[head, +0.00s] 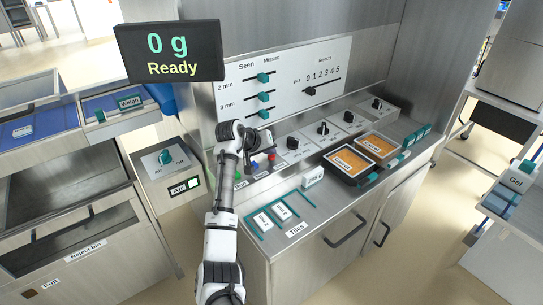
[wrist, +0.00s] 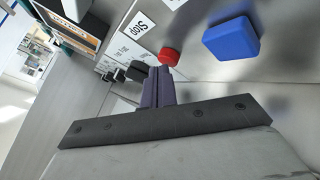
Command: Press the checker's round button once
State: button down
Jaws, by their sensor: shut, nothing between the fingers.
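A red round button (wrist: 168,56) stands on the metal panel beside a label reading "Stop" (wrist: 138,25). It also shows in the head view (head: 271,156). A green button (head: 237,176) lies at the left, close to my arm. My gripper (wrist: 158,72) is shut and empty, its tips close to the red button in the picture. I cannot tell whether they touch it. In the head view my wrist hides the fingertips.
A display (head: 168,52) reads "0 g Ready". A white board with sliders (head: 285,80) stands behind the panel. Several black knobs (head: 323,128) line the panel to the right. Orange-filled trays (head: 350,161) and tiles (head: 263,221) lie on the counter.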

aim_at(270, 157)
jog(key=shift+f, duration=0.3)
dwell(0.4)
jog(key=shift+r, duration=0.1)
jog(key=shift+r+p, duration=0.8)
jog(key=shift+r, duration=0.05)
jog(key=shift+r+p, duration=2.05)
jog(key=shift+r, duration=0.45)
